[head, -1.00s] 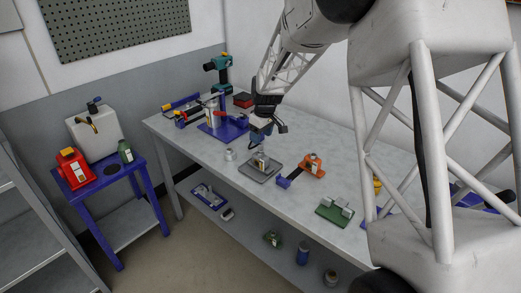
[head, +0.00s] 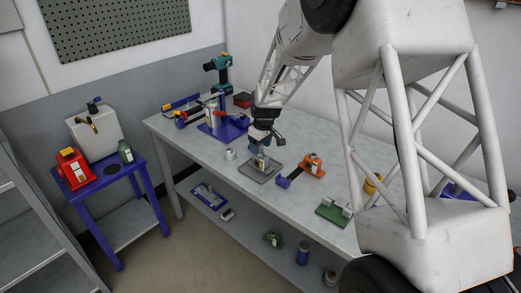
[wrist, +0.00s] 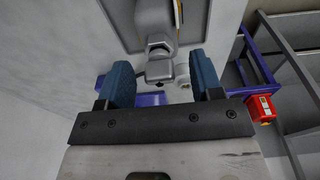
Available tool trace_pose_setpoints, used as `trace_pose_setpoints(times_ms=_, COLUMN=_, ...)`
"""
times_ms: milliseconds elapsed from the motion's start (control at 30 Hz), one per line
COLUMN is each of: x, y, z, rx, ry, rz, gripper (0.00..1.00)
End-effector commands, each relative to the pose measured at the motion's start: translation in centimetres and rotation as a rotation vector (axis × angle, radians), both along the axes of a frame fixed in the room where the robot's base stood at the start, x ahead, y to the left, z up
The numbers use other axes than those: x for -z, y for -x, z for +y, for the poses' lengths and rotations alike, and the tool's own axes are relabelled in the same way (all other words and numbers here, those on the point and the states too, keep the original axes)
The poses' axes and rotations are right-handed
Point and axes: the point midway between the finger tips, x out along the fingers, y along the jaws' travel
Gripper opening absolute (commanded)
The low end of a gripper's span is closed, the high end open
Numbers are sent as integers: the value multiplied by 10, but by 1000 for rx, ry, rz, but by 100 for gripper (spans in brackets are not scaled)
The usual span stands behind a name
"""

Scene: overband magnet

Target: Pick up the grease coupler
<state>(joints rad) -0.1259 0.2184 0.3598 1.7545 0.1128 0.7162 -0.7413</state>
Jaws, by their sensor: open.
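The grease coupler seems to be the grey metal piece (wrist: 158,50) with a hex section and a narrower tip in the wrist view. It lies between my two blue fingers, with a gap on each side. My gripper (wrist: 162,72) is open and holds nothing. In the head view my gripper (head: 262,141) is just above a small pale piece (head: 261,161) on a grey tray (head: 247,170). That piece is too small there to make out, and the gripper partly hides it. I cannot tell the exact height between fingers and piece.
A small grey cup (head: 230,154) stands left of the tray. An orange tool (head: 312,165) and a blue block (head: 283,182) lie to the right. A blue stand (head: 222,128) is behind the gripper. A green fixture (head: 332,212) sits nearer the front edge, with bare bench between.

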Motion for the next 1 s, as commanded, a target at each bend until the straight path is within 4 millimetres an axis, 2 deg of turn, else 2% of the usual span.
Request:
trace_pose_setpoints(times_ms=267, x=0, y=0, z=0, rx=0, ry=0, rz=0, gripper=60)
trace_pose_setpoints(times_ms=600, x=0, y=0, z=0, rx=0, ry=0, rz=0, gripper=8)
trace_pose_setpoints(times_ms=667, x=0, y=0, z=0, rx=0, ry=0, rz=0, gripper=2)
trace_pose_setpoints(times_ms=1000, x=-4, y=0, z=0, rx=0, ry=-1, rz=-1, gripper=1)
